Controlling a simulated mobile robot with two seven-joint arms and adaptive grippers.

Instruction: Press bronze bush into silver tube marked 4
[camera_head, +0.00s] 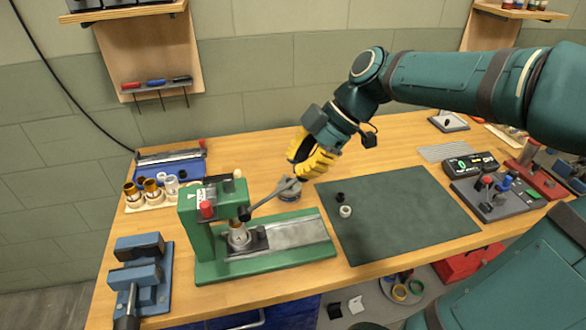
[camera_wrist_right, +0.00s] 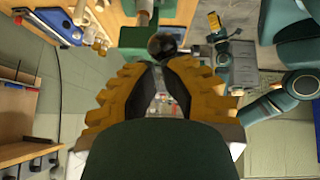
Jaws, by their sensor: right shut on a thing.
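A green press (camera_head: 208,245) stands at the table's left front. On its bed, under the ram, stands a short silver tube (camera_head: 239,240) with a bronze-coloured piece, apparently the bronze bush (camera_head: 237,227), at its top. How deep the bush sits, and any number on the tube, cannot be made out. My right gripper (camera_head: 302,170), with yellow fingers, is shut on the press lever (camera_head: 270,198) near its upper end. In the right wrist view the fingers (camera_wrist_right: 162,90) close together, with a dark ball (camera_wrist_right: 162,45) just beyond them. My left gripper is not in view.
A blue vise (camera_head: 140,275) is at front left. A dark mat (camera_head: 400,215) with small parts lies right of the press. A grey control box (camera_head: 495,195) stands at the right.

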